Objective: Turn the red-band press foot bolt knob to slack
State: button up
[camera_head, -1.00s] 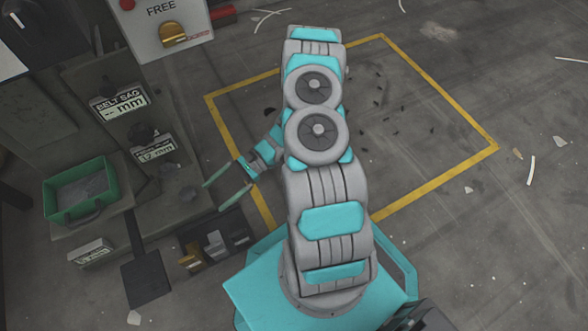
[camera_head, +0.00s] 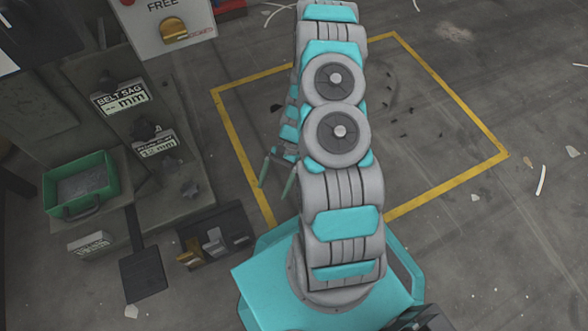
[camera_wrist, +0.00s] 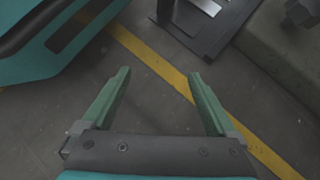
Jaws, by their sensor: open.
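My gripper (camera_head: 274,190) hangs open and empty over the floor, right of the press base (camera_head: 192,213). In the wrist view its two green fingers (camera_wrist: 158,74) stand apart with only floor and yellow line between them. A dark lobed knob (camera_head: 190,189) sits low on the near corner of the press base, left of my gripper and apart from it. A dark knob, partly cut off, also shows at the top right of the wrist view (camera_wrist: 300,13). I see no red band on the press, so I cannot tell whether this is the red-band press.
A green bin (camera_head: 112,187) and two mm readouts (camera_head: 120,97) (camera_head: 157,146) are on the press. A dark tray with metal blocks (camera_head: 238,232) and a dark pedal (camera_head: 143,275) lie in front. A "FREE" panel (camera_head: 167,30) stands behind. Floor inside the yellow outline (camera_head: 222,107) is mostly clear.

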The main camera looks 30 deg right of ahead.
jog(key=d+h, duration=0.1)
jog(key=d, duration=0.1)
jog(key=w+d+f+h, duration=0.1)
jog(key=d, duration=0.1)
jog(key=w+d+f, duration=0.1)
jog(key=d, duration=0.2)
jog(key=shift+f+n+h, duration=0.1)
jog(key=shift+n+h, duration=0.3)
jog(key=shift+w+d, duration=0.15)
jog(key=shift+d, duration=0.2)
